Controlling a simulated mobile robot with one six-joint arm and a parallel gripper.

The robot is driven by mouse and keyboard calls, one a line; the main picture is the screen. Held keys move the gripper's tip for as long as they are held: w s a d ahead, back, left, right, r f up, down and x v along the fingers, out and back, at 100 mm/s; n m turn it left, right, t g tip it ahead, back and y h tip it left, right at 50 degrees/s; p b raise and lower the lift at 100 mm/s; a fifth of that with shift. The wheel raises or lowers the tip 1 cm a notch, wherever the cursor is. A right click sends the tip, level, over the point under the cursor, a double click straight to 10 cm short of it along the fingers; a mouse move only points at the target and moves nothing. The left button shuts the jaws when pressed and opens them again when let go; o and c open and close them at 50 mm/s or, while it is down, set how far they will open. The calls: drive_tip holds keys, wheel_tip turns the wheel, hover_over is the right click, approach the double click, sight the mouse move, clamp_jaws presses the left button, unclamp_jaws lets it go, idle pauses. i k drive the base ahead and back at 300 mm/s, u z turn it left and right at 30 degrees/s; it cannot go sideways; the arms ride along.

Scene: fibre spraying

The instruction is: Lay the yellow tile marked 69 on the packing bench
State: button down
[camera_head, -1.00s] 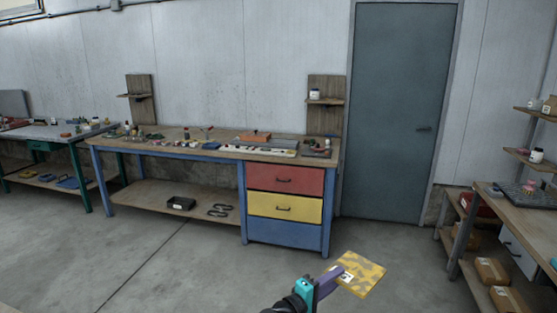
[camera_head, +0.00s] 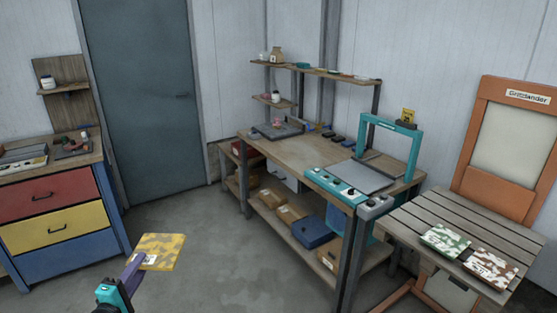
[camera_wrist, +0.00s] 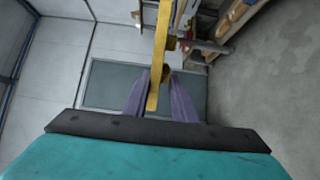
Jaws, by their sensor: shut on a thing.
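The yellow tile (camera_head: 163,251) has a camouflage-like pattern and a small white label whose number I cannot read. My gripper (camera_head: 135,263) is shut on one edge of it and holds it in the air above the floor at the lower left of the head view. In the wrist view the tile (camera_wrist: 159,55) shows edge-on between the purple fingers of my gripper (camera_wrist: 160,92). A wooden bench (camera_head: 290,152) with a teal arch machine stands to the right of the tile, apart from it; I cannot tell for certain that it is the packing bench.
A slatted table (camera_head: 425,212) at the right bears a green patterned tile (camera_head: 444,240) and a brown one (camera_head: 491,268). The teal machine (camera_head: 390,130) takes up the bench's right end. Boxes lie on its lower shelf. A drawer cabinet (camera_head: 58,220) stands left. The floor between is clear.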

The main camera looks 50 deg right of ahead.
sight(301, 153)
drive_tip(key=z, duration=0.35)
drive_tip(key=i, duration=2.55)
drive_tip(key=u, duration=0.4)
